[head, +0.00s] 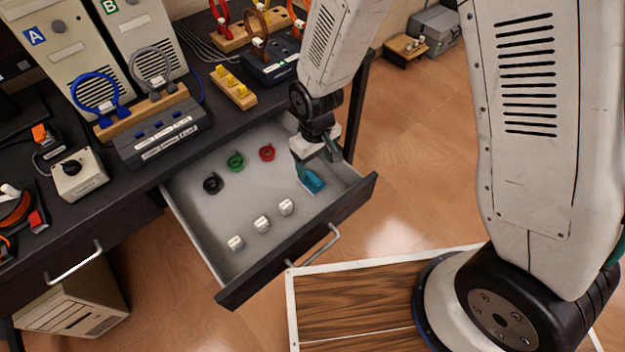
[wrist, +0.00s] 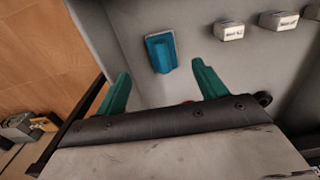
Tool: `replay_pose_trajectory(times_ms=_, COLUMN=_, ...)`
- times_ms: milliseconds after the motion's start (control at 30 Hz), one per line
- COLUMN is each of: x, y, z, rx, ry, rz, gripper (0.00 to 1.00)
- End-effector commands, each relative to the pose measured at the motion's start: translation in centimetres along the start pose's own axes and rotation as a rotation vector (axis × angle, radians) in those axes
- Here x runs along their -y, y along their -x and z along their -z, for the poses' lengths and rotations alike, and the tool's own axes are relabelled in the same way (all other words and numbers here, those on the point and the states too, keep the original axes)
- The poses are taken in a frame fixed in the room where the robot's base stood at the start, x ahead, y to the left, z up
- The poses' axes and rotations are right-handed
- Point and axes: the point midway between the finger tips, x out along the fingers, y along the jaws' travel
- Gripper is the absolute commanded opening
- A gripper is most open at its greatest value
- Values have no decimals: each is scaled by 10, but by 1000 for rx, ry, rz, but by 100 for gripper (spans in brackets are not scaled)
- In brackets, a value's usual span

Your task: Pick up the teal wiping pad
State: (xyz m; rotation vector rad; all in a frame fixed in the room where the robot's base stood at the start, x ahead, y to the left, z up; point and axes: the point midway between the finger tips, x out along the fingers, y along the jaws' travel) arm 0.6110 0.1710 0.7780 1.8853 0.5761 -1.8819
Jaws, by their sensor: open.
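The teal wiping pad (head: 314,180) lies on the floor of the open drawer, near its right front corner. It also shows in the wrist view (wrist: 161,52), upper middle, as a small blue-teal block with a darker teal top part. My gripper (head: 306,172) is over the right part of the drawer, beside the pad and partly in front of it in the head view. In the wrist view my gripper's two teal fingers (wrist: 160,80) are spread apart. The pad lies beyond the gap between their tips, apart from both. Nothing is between the fingers.
The open drawer (head: 215,262) also holds black (head: 212,184), green (head: 235,161) and red (head: 267,152) rolls and three small white labelled blocks (head: 262,224). The drawer's walls stand close to my gripper. The desk above carries devices and cables (head: 160,130).

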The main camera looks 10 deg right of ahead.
Motion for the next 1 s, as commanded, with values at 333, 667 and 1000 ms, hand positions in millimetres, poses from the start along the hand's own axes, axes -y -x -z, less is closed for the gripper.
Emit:
replay_pose_trajectory(times_ms=333, x=2, y=-37, z=-1, rx=5, ry=1, rz=1, gripper=71)
replay_pose_trajectory(times_ms=667, x=4, y=-76, z=1, rx=2, ry=0, rz=0, gripper=71)
replay_pose_trajectory(times_ms=1000, x=4, y=-78, z=1, rx=1, ry=1, rz=0, gripper=46)
